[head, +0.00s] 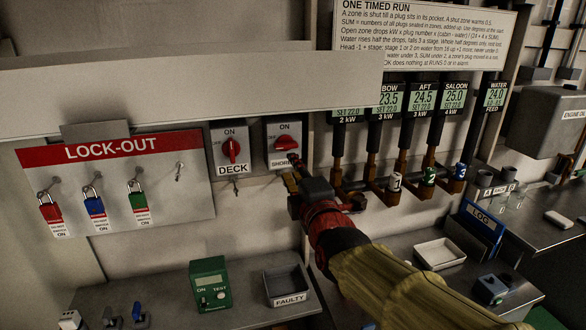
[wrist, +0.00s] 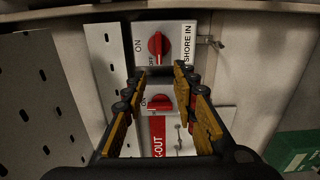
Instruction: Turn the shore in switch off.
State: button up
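The SHORE IN switch (head: 285,143) is a pale plate with a red knob, right of the DECK switch (head: 231,148). Its knob lies crosswise, in line with the small OFF mark and not with ON; the DECK knob stands upright toward ON. In the wrist view, turned sideways, the SHORE IN knob (wrist: 158,45) is beyond the fingertips, and the DECK knob (wrist: 158,103) shows between the fingers. My gripper (head: 292,172) is just below the SHORE IN plate in the head view. In the wrist view my gripper (wrist: 159,72) is open and empty, apart from the knob.
A LOCK-OUT board (head: 115,185) with red, blue and green padlocks hangs at the left. A green tester (head: 210,284) and a FAULTY bin (head: 288,286) stand on the bench below. Vertical pipes with displays (head: 424,98) are close on the right.

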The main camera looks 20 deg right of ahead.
jog(key=s+a+f+m+g, duration=0.1)
jog(key=s+f+m+g, duration=0.2)
jog(key=f+m, duration=0.3)
jog(key=s+a+f+m+g, duration=0.1)
jog(key=s+f+m+g, duration=0.25)
jog(key=f, duration=0.55)
jog(key=s+d+f+m+g, duration=0.2)
jog(key=s+m+g, duration=0.1)
jog(key=s, duration=0.8)
jog(key=s+d+f+m+g, duration=0.1)
jog(key=s+f+m+g, duration=0.2)
jog(key=s, duration=0.8)
jog(key=m+p, duration=0.1)
jog(key=m, duration=0.1)
jog(key=shift+s+d+f+m, duration=0.3)
jog(key=shift+s+d+m, duration=0.05)
